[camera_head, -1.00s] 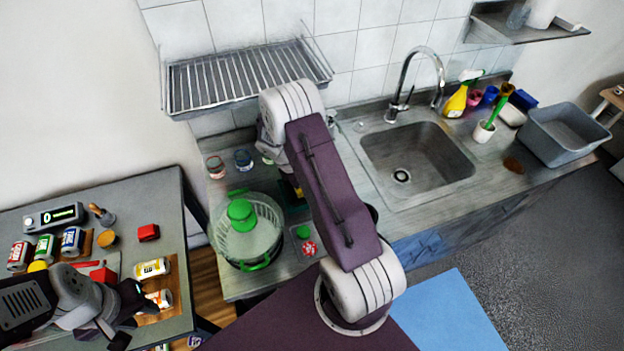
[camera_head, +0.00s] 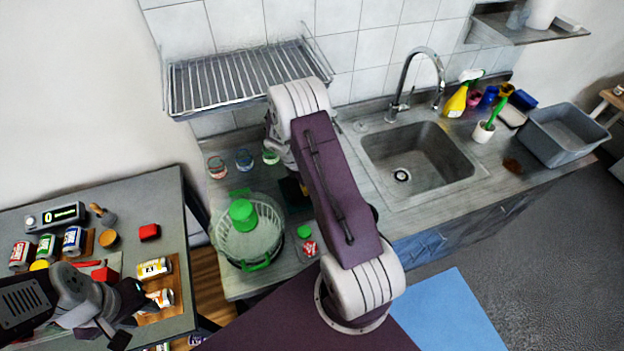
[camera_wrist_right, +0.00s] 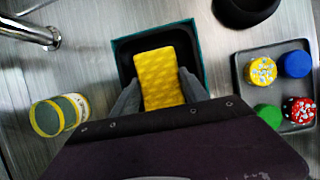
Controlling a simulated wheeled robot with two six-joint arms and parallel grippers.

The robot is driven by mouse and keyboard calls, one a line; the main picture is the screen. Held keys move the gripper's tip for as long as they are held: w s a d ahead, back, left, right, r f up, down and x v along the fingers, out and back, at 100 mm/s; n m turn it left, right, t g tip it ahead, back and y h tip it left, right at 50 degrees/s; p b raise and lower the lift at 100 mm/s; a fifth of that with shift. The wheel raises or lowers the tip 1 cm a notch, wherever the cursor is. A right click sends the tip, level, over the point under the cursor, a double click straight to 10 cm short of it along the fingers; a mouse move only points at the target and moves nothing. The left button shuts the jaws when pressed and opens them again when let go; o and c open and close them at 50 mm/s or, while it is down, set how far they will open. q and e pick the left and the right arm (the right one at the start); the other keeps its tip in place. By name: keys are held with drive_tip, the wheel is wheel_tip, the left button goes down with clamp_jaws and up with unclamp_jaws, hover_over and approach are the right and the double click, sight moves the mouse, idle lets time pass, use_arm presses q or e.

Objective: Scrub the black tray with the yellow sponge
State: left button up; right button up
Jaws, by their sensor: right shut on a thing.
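The yellow sponge (camera_wrist_right: 166,68) is between the fingers of my right gripper (camera_wrist_right: 160,92) in the right wrist view. The gripper is shut on it. The sponge is over the black tray (camera_wrist_right: 126,62), a dark shallow tray with a teal edge; whether they touch I cannot tell. In the head view the tray (camera_head: 293,194) shows only partly on the counter, left of my right arm, which hides the sponge and right gripper. My left gripper (camera_head: 128,312) is over the left table near the cans, with its fingers apart and nothing seen between them.
A small tray with coloured lidded pieces (camera_wrist_right: 242,82) lies right of the black tray in the wrist view.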

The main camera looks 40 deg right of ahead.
drive_tip(key=shift+w+a+f, duration=0.1)
drive_tip(key=shift+w+a, duration=0.1)
drive_tip(key=shift+a, duration=0.5)
drive_tip(key=shift+w+a, duration=0.2)
drive_tip(key=shift+a, duration=0.5)
drive_tip(key=shift+d, duration=0.15)
drive_tip(key=shift+s+d, duration=0.25)
drive_tip(key=shift+d, duration=0.3)
drive_tip(key=shift+s+d, duration=0.25)
drive_tip(key=shift+d, duration=0.75)
drive_tip(key=shift+w+a+p, duration=0.2)
drive_tip(key=shift+w+a, duration=0.1)
drive_tip(key=shift+a, duration=0.55)
drive_tip(key=shift+w+a+p, duration=0.2)
drive_tip(key=shift+w+a, duration=0.05)
drive_tip(key=shift+a, duration=0.6)
drive_tip(key=shift+d, duration=0.1)
